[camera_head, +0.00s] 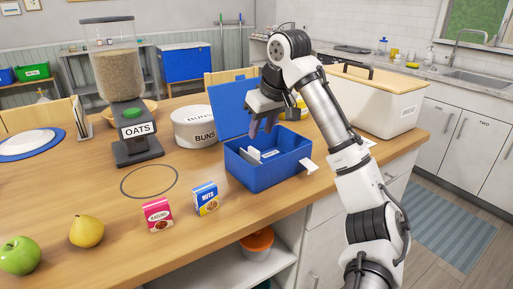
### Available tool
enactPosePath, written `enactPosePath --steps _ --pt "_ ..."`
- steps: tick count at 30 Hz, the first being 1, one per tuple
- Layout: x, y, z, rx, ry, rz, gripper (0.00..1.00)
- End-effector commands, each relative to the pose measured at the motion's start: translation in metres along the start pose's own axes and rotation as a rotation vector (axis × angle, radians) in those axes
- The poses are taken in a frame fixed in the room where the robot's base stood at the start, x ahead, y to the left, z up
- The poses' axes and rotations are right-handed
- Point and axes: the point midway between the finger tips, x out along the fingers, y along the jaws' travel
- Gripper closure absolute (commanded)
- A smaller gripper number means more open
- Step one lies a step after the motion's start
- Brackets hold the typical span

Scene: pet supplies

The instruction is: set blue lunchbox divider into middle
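The blue lunchbox (262,179) stands open on the wooden counter, with its blue lid (229,108) raised behind it. A thin pale panel (254,155), which looks like the divider, stands tilted inside the box toward the left. A small white label lies near it on the inner side. My gripper (263,134) points down over the left-back part of the box, just above the panel. Its two fingers look apart with nothing visible between them. Whether a fingertip touches the panel cannot be told.
Raisins (158,215) and nuts (206,198) boxes stand in front of the lunchbox. A buns tin (194,128), an oats dispenser (135,130) and a large white bin (375,100) stand around it. A pear (87,231) and apple (20,255) lie at left.

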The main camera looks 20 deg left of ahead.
Motion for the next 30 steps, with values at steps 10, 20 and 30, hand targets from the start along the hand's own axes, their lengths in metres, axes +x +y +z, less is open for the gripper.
enactPosePath --steps 10,20,30 --pt "0.061 0.000 0.000 0.001 0.001 0.001 0.67" --pt "0.074 0.000 0.000 0.000 0.002 0.001 0.67" --pt "0.074 0.000 -0.001 0.000 0.002 0.001 0.95"
